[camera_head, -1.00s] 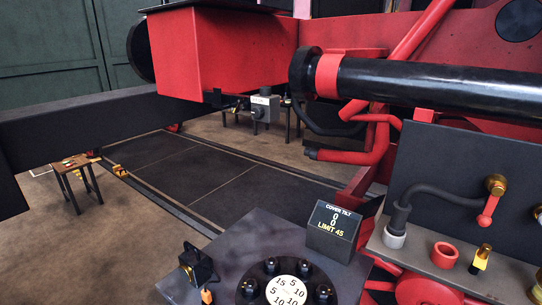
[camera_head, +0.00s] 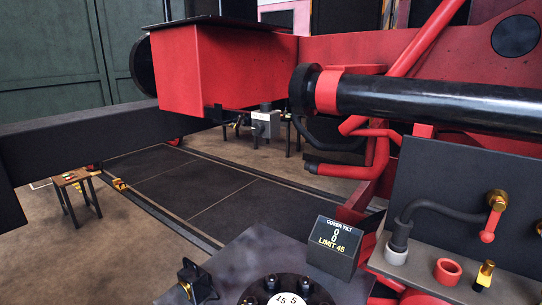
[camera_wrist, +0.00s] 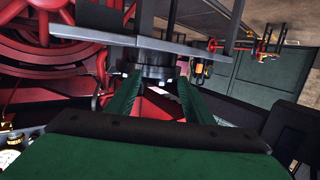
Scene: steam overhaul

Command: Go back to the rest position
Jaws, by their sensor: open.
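My gripper (camera_wrist: 160,82) shows in the wrist view, its two green fingers apart. A dark round post (camera_wrist: 157,62) under a grey plate (camera_wrist: 165,43) stands beyond the fingertips. I cannot tell whether the fingers touch it. My gripper does not show in the head view. A small black display (camera_head: 333,247) reads "COVER TILT", "0", "0", "LIMIT 45".
A red box (camera_head: 225,68) and a thick black cylinder (camera_head: 430,98) fill the upper middle and right. A grey panel (camera_head: 460,185) carries a red-tipped lever (camera_head: 493,217). A small wooden table (camera_head: 75,180) stands at left. Dark floor mats (camera_head: 190,185) lie clear.

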